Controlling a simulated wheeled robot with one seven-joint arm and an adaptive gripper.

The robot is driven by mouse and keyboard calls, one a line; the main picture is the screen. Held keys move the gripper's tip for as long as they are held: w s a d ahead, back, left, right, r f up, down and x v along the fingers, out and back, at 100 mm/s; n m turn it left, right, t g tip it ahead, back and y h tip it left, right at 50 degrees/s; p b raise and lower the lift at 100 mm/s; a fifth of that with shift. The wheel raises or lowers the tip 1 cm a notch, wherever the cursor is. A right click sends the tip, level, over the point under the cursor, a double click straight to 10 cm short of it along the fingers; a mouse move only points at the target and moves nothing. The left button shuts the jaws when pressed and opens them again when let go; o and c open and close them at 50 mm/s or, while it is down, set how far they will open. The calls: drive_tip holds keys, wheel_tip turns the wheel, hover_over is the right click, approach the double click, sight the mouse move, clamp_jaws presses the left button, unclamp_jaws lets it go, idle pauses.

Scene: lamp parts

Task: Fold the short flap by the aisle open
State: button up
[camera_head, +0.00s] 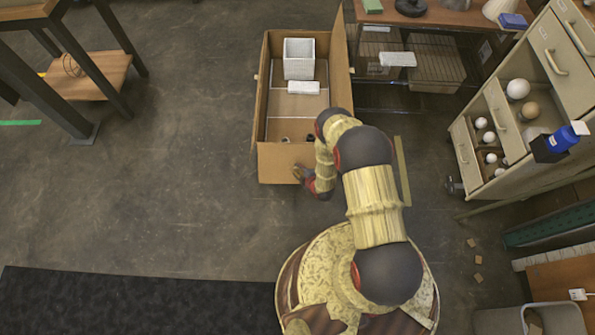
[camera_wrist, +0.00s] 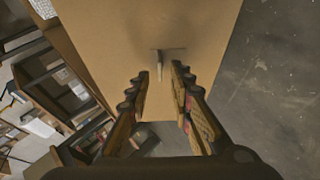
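An open cardboard box (camera_head: 267,110) stands on the floor in the head view. Its short near-end flap (camera_head: 276,165) shows as a plain tan panel on my side of the box. My gripper (camera_head: 302,173) is at this panel's right part, partly hidden by my wrist. In the wrist view, a broad cardboard face (camera_wrist: 140,30) fills the middle, with a small slot-like mark and a pale strip. My gripper (camera_wrist: 161,72) points at it with its fingers apart and nothing clearly held between them. Whether the fingertips touch the cardboard I cannot tell.
The box's right long flap (camera_head: 341,70) stands up beside my arm. Inside are a white basket-like block (camera_head: 299,58) and a white packet (camera_head: 304,87). A drawer cabinet (camera_head: 550,65) with round bulbs stands at right. The floor left of the box is clear.

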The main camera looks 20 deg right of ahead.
drive_tip(key=shift+x, duration=0.8)
drive_tip(key=shift+c, duration=1.4)
clamp_jaws()
